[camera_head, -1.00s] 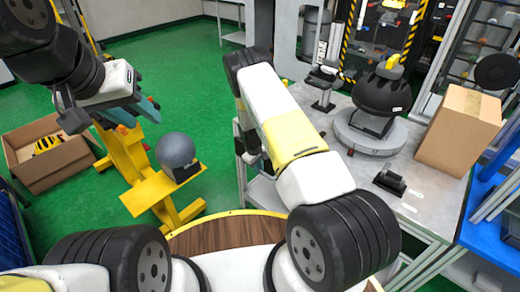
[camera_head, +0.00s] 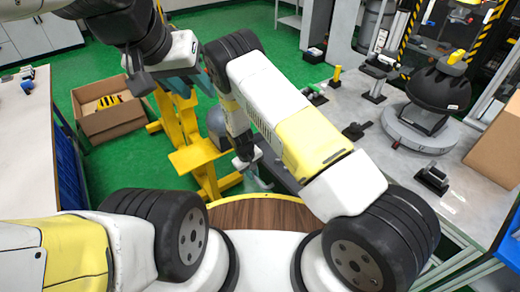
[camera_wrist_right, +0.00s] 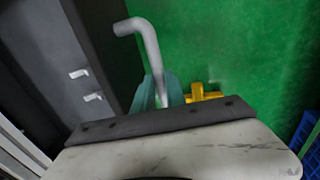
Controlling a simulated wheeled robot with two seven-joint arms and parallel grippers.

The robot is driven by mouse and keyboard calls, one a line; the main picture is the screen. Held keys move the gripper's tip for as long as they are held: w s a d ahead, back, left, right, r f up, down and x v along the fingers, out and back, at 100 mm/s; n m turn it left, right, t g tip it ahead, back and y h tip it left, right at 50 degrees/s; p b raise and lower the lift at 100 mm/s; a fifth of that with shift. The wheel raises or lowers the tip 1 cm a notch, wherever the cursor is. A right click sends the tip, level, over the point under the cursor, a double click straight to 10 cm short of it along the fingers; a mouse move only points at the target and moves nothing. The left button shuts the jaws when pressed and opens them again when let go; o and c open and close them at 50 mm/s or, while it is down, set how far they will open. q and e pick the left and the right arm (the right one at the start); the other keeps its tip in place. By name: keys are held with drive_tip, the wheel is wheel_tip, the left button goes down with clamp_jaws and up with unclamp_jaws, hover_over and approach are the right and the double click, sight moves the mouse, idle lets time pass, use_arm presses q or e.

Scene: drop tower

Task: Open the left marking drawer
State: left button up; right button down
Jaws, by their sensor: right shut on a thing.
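In the right wrist view a grey bent bar handle (camera_wrist_right: 150,45) runs down between the teal fingers of my right gripper (camera_wrist_right: 160,88), which are shut on it. A dark grey cabinet or drawer face (camera_wrist_right: 60,60) stands at the left of that view. I cannot read any marking on it. In the head view my right gripper (camera_head: 245,162) is low beside the workbench, partly hidden by my arm. A grey panel (camera_head: 280,172) shows under the bench behind my arm. My left gripper (camera_head: 182,80), with teal parts, hangs at the upper left; its opening is unclear.
The grey workbench (camera_head: 455,210) bears a black dome on a round base (camera_head: 420,130) and small fixtures. A cardboard box (camera_head: 498,140) is at the right. A yellow stand (camera_head: 195,157) and an open carton (camera_head: 112,122) are on the green floor. A white table (camera_head: 25,150) is left.

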drive_tip(key=shift+s+a, duration=0.3)
drive_tip(key=c, duration=1.4)
unclamp_jaws()
drive_tip(key=shift+o, duration=0.2)
wheel_tip(320, 180, up, 8)
drive_tip(key=a, duration=0.1)
drive_tip(key=shift+s+f, duration=0.15)
drive_tip(key=shift+s, duration=0.3)
drive_tip(key=shift+a, duration=0.1)
